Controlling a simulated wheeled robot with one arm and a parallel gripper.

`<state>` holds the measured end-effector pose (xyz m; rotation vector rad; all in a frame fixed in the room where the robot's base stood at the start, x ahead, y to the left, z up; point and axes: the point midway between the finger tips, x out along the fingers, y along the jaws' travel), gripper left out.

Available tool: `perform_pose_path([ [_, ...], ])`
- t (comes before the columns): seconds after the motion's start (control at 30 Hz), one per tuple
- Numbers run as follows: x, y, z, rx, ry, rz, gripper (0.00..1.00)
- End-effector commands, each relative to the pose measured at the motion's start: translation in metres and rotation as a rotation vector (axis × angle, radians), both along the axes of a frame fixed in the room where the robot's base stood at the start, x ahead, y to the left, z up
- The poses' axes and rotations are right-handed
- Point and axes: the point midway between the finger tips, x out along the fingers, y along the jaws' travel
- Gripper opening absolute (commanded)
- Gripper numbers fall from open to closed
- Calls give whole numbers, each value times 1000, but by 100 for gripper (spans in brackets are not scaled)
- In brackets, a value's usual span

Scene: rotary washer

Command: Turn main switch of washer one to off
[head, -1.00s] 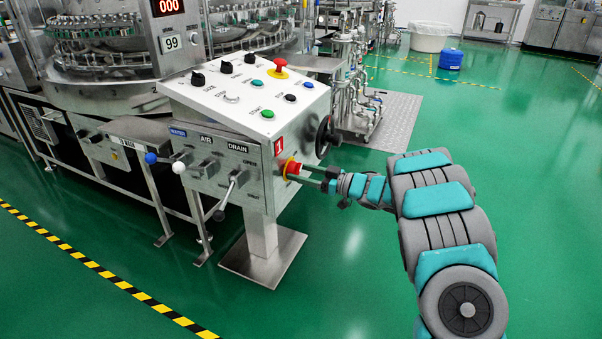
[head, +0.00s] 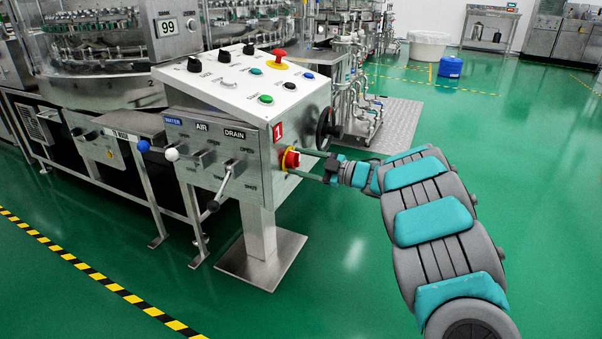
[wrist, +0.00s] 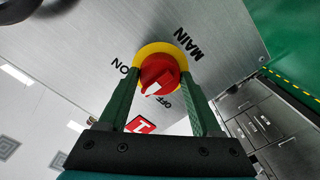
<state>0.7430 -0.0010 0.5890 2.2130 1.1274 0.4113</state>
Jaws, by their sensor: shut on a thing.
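The main switch (head: 290,159) is a red knob on a yellow disc, on the right side of the steel control box of washer one. In the wrist view the red knob (wrist: 160,72) sits between my fingertips, with "MAIN", "ON" and "OFF" printed around it. Its white mark lies on the lower side, close to the "OFF" label. My gripper (wrist: 159,74) is shut on the knob, one finger on each side. In the head view my gripper (head: 304,165) reaches the knob from the right.
A black handwheel (head: 325,130) stands out just above the switch. Valve levers, one with a white ball (head: 172,155), are on the front. A red emergency button (head: 280,56) is on the sloped top. Green floor to the right is open.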

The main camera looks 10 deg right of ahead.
Motion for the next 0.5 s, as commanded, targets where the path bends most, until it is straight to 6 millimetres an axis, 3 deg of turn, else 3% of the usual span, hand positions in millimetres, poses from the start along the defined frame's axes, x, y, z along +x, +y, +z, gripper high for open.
perform_pose_path([
  [0.5,-1,0,-5,-286,-395,1,10],
])
